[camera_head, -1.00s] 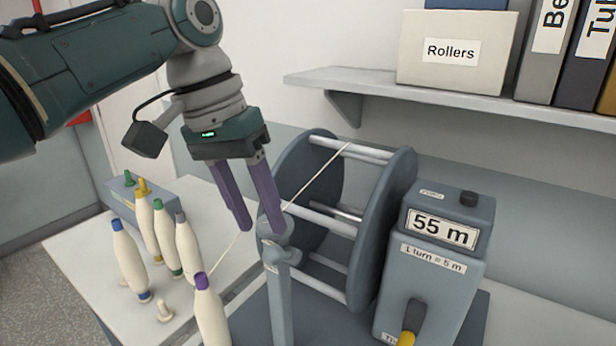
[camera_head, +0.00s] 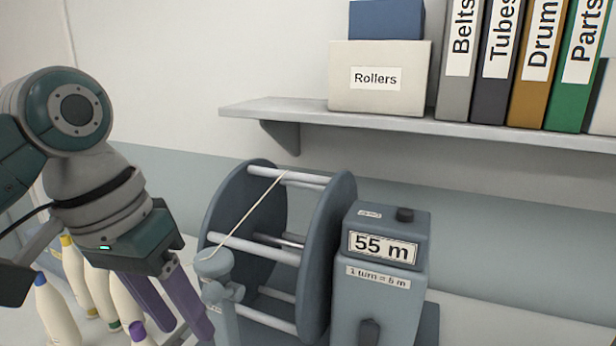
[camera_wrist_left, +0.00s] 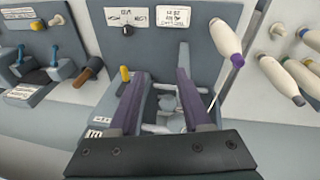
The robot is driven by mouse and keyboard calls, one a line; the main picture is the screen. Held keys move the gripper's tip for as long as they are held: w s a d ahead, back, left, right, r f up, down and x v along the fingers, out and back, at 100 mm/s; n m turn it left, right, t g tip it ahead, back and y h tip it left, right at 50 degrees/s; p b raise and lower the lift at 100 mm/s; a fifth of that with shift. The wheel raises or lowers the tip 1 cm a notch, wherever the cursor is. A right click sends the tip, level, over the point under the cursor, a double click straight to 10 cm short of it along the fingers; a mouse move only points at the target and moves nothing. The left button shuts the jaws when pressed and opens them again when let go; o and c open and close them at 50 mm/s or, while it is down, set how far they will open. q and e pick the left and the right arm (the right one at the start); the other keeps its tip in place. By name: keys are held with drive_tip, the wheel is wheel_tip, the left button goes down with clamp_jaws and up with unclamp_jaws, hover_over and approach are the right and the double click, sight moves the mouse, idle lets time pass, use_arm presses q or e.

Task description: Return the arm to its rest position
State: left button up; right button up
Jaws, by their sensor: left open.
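My left gripper (camera_head: 172,318) is at the lower left in the head view, its two purple fingers pointing down and apart, with nothing between them. In the left wrist view its fingers (camera_wrist_left: 165,95) are also spread and empty, above the winding machine's base. The winding reel (camera_head: 270,245) stands just right of the gripper, and a thread runs from the reel's upper bar to the grey guide post (camera_head: 215,270). My right gripper is in neither view.
Several white bobbins (camera_head: 58,312) stand at the lower left, partly hidden by my arm. The counter box (camera_head: 380,275) reading "55 m" stands right of the reel. A shelf (camera_head: 400,124) above holds a Rollers box (camera_head: 376,98) and binders. Wall space between is free.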

use_arm(q)
drive_tip(key=s+a+f+t+y, duration=0.1)
drive_tip(key=s+a+f, duration=0.1)
drive_tip(key=s, duration=0.8)
drive_tip(key=s+a+f+t+y, duration=0.1)
drive_tip(key=s+f, duration=0.2)
drive_tip(key=s, duration=0.7)
wheel_tip(320, 180, up, 21)
drive_tip(key=p, duration=2)
drive_tip(key=shift+s+a+r+n, duration=0.2)
drive_tip(key=shift+s+a+n, duration=0.1)
drive_tip(key=shift+a+n, duration=0.1)
